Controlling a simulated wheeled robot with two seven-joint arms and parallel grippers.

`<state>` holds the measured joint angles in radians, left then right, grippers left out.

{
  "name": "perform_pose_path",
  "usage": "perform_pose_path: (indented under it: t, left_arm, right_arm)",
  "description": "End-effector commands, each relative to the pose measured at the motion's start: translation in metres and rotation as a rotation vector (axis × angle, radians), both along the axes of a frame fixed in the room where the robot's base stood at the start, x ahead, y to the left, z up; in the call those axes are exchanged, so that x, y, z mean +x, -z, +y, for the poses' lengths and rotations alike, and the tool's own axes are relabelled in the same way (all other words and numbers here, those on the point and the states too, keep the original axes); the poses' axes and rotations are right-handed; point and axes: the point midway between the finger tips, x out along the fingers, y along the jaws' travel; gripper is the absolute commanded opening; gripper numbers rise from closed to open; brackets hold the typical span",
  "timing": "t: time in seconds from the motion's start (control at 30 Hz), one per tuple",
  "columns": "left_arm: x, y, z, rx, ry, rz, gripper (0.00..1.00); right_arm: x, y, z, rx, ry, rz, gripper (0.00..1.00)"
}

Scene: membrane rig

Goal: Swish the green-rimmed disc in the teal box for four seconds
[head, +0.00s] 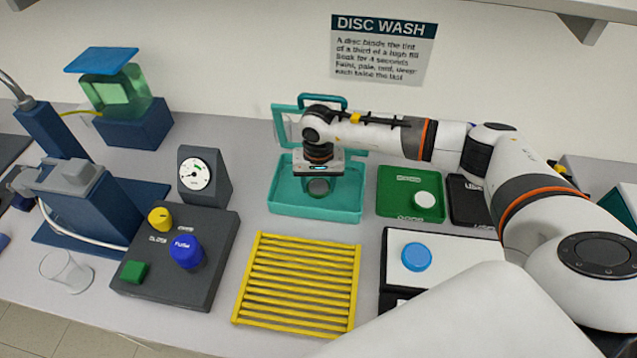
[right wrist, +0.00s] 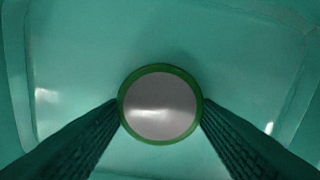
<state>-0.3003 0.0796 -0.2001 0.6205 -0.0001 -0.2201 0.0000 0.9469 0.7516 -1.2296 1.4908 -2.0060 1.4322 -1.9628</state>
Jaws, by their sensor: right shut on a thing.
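The teal box (head: 317,207) stands open on the bench below the wall sign, with its teal-framed lid raised behind it. My right gripper (head: 318,184) reaches down into the box from above. It is shut on the green-rimmed disc (head: 318,188), a pale disc with a green edge. In the right wrist view the disc (right wrist: 160,104) sits between the two dark fingertips, with the teal box interior (right wrist: 85,60) all around it. I cannot tell how deep the disc is in any liquid. My left gripper is not in view.
A yellow rack (head: 297,281) lies in front of the box. A green tray (head: 410,193) with a white disc and a dark tray (head: 466,203) are to the right. A control panel (head: 177,258) and gauge (head: 204,175) are to the left. A glass (head: 66,271) stands front left.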

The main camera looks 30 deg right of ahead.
Motion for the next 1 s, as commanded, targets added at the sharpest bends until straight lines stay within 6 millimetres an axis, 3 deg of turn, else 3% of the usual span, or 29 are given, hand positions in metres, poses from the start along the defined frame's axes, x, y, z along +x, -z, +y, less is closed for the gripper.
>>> perform_pose_path:
  t: [0.17, 0.8, 1.0]
  left_arm:
    - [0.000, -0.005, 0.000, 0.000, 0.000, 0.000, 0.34]
    - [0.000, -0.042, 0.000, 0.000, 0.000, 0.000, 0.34]
    - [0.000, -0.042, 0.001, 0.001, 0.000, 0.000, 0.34]
  right_arm:
    - [0.000, -0.009, 0.000, 0.000, 0.000, -0.001, 0.31]
    - [0.000, -0.084, 0.000, 0.000, 0.000, -0.001, 0.31]
    - [0.000, -0.085, 0.000, 0.000, 0.000, 0.000, 0.31]
